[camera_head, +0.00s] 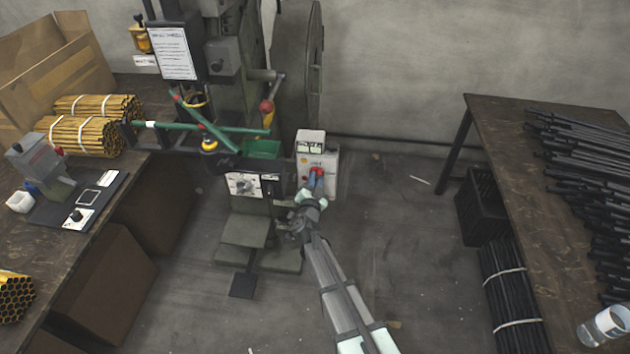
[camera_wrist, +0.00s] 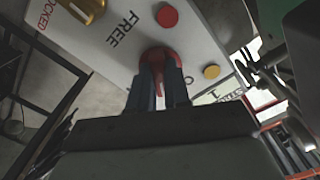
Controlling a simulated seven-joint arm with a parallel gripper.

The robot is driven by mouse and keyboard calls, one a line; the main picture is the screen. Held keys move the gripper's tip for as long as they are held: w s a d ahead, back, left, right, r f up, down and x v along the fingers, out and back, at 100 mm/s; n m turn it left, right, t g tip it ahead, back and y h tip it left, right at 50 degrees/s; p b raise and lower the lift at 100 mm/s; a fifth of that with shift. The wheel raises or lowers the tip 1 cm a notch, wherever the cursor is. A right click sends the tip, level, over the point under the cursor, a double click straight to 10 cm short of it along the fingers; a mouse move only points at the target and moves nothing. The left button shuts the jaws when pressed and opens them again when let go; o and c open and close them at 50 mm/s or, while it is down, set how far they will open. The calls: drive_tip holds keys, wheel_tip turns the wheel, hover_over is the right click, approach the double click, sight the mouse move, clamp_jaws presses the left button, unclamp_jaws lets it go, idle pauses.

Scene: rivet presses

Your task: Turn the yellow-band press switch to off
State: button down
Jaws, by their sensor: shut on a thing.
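A pale switch box (camera_head: 329,160) stands on the right side of the large press (camera_head: 240,70). Its panel (camera_wrist: 120,60) fills the upper wrist view, with the words FREE and LOCKED at an angle. A red switch knob (camera_wrist: 157,54) sits on the panel. My gripper (camera_wrist: 163,75) is shut on this knob, one finger on each side, with a red part showing between them. In the head view my gripper (camera_head: 315,182) reaches the box's front. The fingers hide much of the knob and some markings, so I cannot tell its setting.
Near the knob are a red button (camera_wrist: 167,16), a yellow button (camera_wrist: 211,72) and a brass-coloured part (camera_wrist: 82,10). The left bench (camera_head: 140,90) holds rod bundles; the right table (camera_head: 540,200) holds dark rods. The floor between is mostly open.

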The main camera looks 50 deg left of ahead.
drive_tip(key=n, duration=0.6)
drive_tip(key=shift+n, duration=0.4)
idle(0.4)
drive_tip(key=c, duration=1.1)
unclamp_jaws()
drive_tip(key=v, duration=1.3)
drive_tip(key=shift+s+d, duration=0.25)
drive_tip(key=shift+d, duration=0.05)
